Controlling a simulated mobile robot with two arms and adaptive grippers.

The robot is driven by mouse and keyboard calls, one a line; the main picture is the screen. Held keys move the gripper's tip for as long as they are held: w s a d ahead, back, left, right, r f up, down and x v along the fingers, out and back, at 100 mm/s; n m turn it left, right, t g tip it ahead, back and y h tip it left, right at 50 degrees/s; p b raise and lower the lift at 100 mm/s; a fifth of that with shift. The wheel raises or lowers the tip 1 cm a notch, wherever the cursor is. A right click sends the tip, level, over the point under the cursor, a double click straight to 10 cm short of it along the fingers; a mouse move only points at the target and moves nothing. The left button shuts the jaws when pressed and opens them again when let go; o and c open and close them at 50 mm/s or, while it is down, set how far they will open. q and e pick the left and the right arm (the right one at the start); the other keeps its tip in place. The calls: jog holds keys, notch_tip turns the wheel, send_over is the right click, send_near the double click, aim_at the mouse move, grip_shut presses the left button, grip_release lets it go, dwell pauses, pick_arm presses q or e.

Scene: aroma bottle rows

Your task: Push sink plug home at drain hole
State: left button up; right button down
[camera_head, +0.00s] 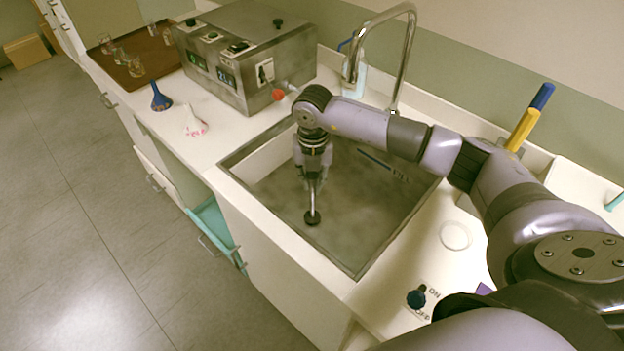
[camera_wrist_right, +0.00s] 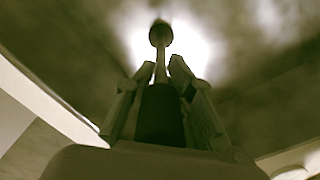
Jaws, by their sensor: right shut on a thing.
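My right gripper (camera_head: 314,178) points down inside the sink basin (camera_head: 268,198). It is shut on what looks like the sink plug (camera_head: 312,217), a dark round piece at the lower end of a slim pale rod. In the right wrist view the dark grip of this piece stands between the fingers (camera_wrist_right: 158,95), and the plug's round end (camera_wrist_right: 160,33) shows against a bright glare on the basin floor. I cannot tell whether the plug touches the floor. The drain hole does not show clearly and may be hidden under the plug. My left gripper is not in view.
A chrome faucet (camera_head: 407,55) arches over the sink's back edge. A metal machine (camera_head: 245,55) stands left of the sink, near a blue funnel-shaped object (camera_head: 160,97) and a white one (camera_head: 194,121). A yellow-and-blue upright object (camera_head: 528,120) stands at the right.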

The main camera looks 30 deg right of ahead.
jog(key=shift+f, duration=0.4)
jog(key=c, duration=1.3)
grip_release()
notch_tip(320, 180, up, 12)
jog(key=shift+r, duration=0.1)
